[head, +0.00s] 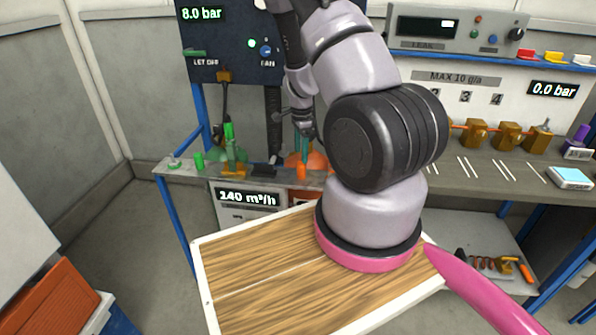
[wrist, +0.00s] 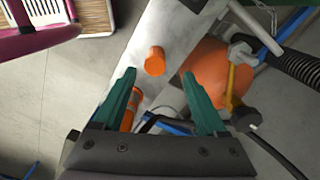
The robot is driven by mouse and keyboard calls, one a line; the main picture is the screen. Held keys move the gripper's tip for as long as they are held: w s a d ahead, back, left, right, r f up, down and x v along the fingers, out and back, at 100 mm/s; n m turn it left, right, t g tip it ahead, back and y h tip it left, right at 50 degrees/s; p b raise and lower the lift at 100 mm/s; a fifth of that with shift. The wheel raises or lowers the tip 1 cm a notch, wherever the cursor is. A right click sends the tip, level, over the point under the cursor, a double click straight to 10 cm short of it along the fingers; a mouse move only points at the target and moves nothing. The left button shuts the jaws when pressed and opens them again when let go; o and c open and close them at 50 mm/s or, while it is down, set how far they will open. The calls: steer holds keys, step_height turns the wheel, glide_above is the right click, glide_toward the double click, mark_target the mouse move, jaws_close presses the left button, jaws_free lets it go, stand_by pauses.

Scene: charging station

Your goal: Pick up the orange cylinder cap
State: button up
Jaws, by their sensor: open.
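The orange cylinder cap (head: 301,171) stands on the grey shelf by the front edge, just below my gripper in the head view. In the wrist view the orange cap (wrist: 155,60) sits on the grey shelf strip, slightly beyond the fingertips and roughly centred between them. My gripper (wrist: 160,76) is open, with its two green fingers apart and nothing between them that I can see held. In the head view my gripper (head: 303,145) points down close to the cap; whether they touch cannot be told.
A larger orange rounded object (wrist: 218,72) lies right of the cap, with a yellow tool and black hose by it. A wooden-topped tray (head: 250,270) is in front. My arm hides part of the shelf.

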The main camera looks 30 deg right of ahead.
mark_target(301, 166)
steer(key=shift+s+a+f, duration=0.1)
steer(key=shift+s+f, duration=0.1)
steer(key=shift+f, duration=1.4)
steer(key=shift+s+a+f, duration=0.1)
steer(key=shift+s+f, duration=0.05)
steer(key=shift+f, duration=1.4)
jaws_close()
